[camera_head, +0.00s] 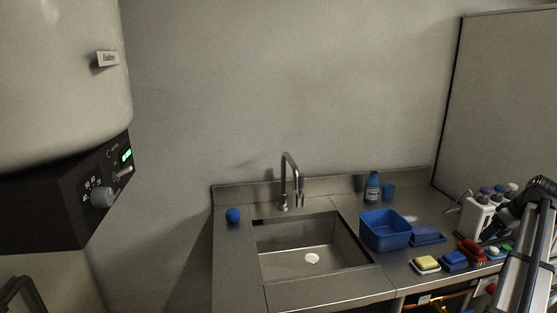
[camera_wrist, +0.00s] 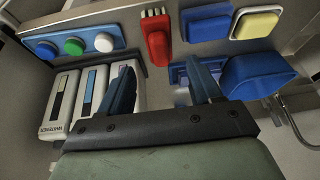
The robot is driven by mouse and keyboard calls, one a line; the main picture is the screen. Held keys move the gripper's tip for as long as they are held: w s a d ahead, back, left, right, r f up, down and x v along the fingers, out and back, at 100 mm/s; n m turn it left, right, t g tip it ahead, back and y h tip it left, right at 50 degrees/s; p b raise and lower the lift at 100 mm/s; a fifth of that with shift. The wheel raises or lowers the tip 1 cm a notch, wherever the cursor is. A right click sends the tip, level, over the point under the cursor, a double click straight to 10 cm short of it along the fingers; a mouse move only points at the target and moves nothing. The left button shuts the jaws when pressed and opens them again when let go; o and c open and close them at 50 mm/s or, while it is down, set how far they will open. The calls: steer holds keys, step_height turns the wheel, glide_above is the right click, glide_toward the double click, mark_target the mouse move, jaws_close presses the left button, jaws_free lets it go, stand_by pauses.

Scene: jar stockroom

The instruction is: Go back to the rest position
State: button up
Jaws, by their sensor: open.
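My gripper (camera_wrist: 162,78) shows in the wrist view with its two dark blue fingers spread apart. The space between them is empty. The left finger overlaps the white bottles (camera_wrist: 92,95) in the picture. The right finger passes in front of a blue tray (camera_wrist: 180,72) beside the blue basin (camera_wrist: 258,75). I cannot tell the height of the fingers above the counter. In the head view my arm comes in at the right edge, near the white bottles (camera_head: 476,217); the fingertips are not clear there.
A steel counter (camera_head: 290,298) has a sink (camera_head: 300,262) and a tall tap (camera_head: 284,185). The blue basin (camera_head: 386,230), a blue bottle (camera_head: 372,187) and a blue cup (camera_head: 389,191) stand right of it. A yellow sponge (camera_head: 426,263), blue sponge (camera_head: 454,259) and red brush (camera_head: 471,251) line the front edge.

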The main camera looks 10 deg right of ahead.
steer(key=s+a+f+n+y, duration=0.35)
steer(key=s+f, duration=0.35)
steer(key=f, duration=0.3)
steer(key=w+a+f+m+g, duration=0.1)
steer(key=a+f+m+g, duration=0.15)
steer(key=a+f, duration=1.55)
steer(key=a+f+m+g, duration=0.2)
steer(key=a+f+m, duration=0.2)
steer(key=a+f, duration=1.45)
steer(key=s+a+f+n+g+h, duration=0.1)
steer(key=s+a+f+g, duration=0.15)
steer(key=s+a, duration=0.4)
steer(key=s+a+f+g, duration=0.1)
steer(key=s+a+f, duration=0.25)
steer(key=a, duration=0.65)
steer(key=s+a+f+g+h, duration=0.1)
steer(key=s+a+f, duration=0.1)
steer(key=s, duration=0.2)
steer(key=s+a+f+n+g+h, duration=0.1)
steer(key=s+a+f, duration=0.1)
steer(key=s, duration=0.3)
steer(key=s+a+f+g+h, duration=0.1)
steer(key=s+a+f, duration=0.1)
steer(key=s, duration=0.2)
steer(key=shift+s+a+f, duration=0.25)
steer(key=shift+s+a, duration=0.05)
steer(key=shift+s, duration=0.1)
steer(key=shift+w, duration=0.1)
steer(key=shift+c, duration=0.2)
